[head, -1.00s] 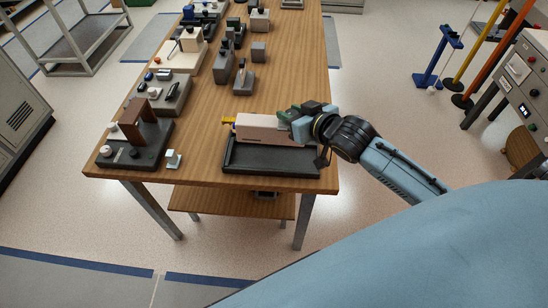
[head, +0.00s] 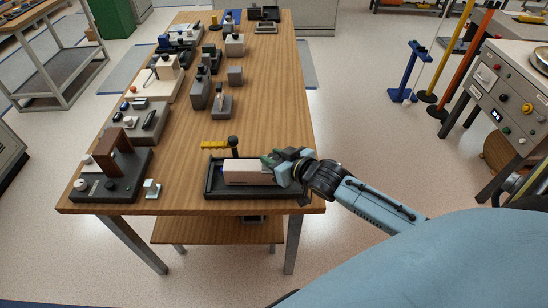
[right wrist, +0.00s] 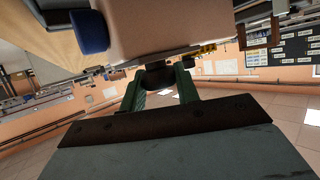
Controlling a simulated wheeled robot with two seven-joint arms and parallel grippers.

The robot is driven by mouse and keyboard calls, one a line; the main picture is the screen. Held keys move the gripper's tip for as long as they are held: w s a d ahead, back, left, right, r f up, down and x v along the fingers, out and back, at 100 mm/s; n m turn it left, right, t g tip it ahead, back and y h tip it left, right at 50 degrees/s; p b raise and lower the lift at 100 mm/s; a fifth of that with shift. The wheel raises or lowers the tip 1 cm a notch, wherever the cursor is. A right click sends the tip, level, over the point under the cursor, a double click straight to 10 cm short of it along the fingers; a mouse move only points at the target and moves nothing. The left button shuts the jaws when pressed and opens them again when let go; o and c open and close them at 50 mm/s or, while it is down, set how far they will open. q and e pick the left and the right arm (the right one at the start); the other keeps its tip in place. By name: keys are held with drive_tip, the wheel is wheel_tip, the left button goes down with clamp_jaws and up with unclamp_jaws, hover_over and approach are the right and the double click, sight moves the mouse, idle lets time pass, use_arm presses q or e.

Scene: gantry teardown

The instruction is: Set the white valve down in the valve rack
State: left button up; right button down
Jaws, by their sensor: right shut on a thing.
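The white valve appears as a pale, pinkish-white block (head: 248,172) at the front end of the wooden table. It lies level over the black tray (head: 256,194), which I take as the valve rack, and looks low inside its rim. I cannot tell whether it touches the tray floor. My right gripper (head: 282,165) is shut on its right end. In the right wrist view, the green fingers (right wrist: 160,80) close around a dark round part, below the pale body (right wrist: 155,25). My left gripper is not in view.
A black-knobbed post (head: 233,143) and a yellow bar (head: 214,145) stand just behind the tray. A small pale piece (head: 152,188) sits to its left. Several grey and black units (head: 108,178) line the table's left side. The table's right side behind the tray is clear.

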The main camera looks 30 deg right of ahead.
drive_tip(key=c, duration=1)
unclamp_jaws()
drive_tip(key=shift+c, duration=0.2)
drive_tip(key=shift+r, duration=0.1)
drive_tip(key=p+v, duration=0.2)
drive_tip(key=v, duration=1)
